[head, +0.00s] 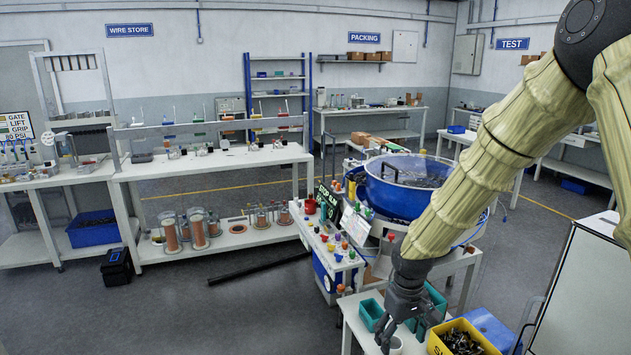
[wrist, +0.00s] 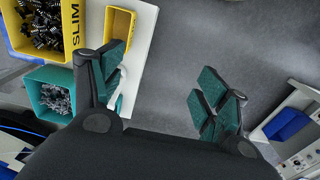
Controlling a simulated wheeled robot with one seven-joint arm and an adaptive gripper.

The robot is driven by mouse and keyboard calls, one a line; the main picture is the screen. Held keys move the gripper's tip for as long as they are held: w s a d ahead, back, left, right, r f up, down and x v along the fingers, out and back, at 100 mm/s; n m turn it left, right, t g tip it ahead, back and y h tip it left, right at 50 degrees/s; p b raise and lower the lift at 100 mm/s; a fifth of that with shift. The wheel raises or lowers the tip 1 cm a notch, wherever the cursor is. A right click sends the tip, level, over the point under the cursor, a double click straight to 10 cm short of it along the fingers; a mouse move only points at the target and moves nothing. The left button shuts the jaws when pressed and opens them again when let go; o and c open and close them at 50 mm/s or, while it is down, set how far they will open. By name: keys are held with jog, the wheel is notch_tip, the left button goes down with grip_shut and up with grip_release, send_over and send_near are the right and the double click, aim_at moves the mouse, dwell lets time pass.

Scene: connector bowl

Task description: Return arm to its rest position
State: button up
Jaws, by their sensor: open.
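My gripper (head: 402,325) hangs at the end of my pale yellow arm in the head view, pointing down over the small white table at the lower right. In the wrist view my gripper (wrist: 163,92) is open, its two green-padded fingers wide apart. Nothing is between the fingers but grey floor and the white table edge. The left finger is in front of part of the table and its bins.
A yellow bin (head: 462,338) of dark parts and a teal bin (head: 371,314) are close to my gripper. A blue bowl (head: 408,187) stands behind my arm. A white panel (head: 585,290) stands at the right. Open floor (head: 235,300) lies to the left.

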jog(key=s+a+f+m+y+b, duration=0.1)
jog(key=s+f+b, duration=0.1)
jog(key=s+f, duration=0.45)
jog(key=s+f+b, duration=0.1)
jog(key=s+f, duration=0.2)
jog(key=f, duration=0.7)
jog(key=s+a+f+m+y+b, duration=0.15)
jog(key=s+f, duration=0.25)
jog(key=f, duration=0.4)
jog(key=s+d+f+m+h+b, duration=0.1)
jog(key=s+d+f+b, duration=0.1)
jog(key=s+f, duration=0.6)
jog(key=s+d+f+m+h+b, duration=0.1)
jog(key=s+d+f+b, duration=0.2)
jog(key=s+f, duration=0.5)
jog(key=s, duration=0.6)
jog(key=shift+s, duration=0.25)
jog(key=shift+d+f, duration=0.1)
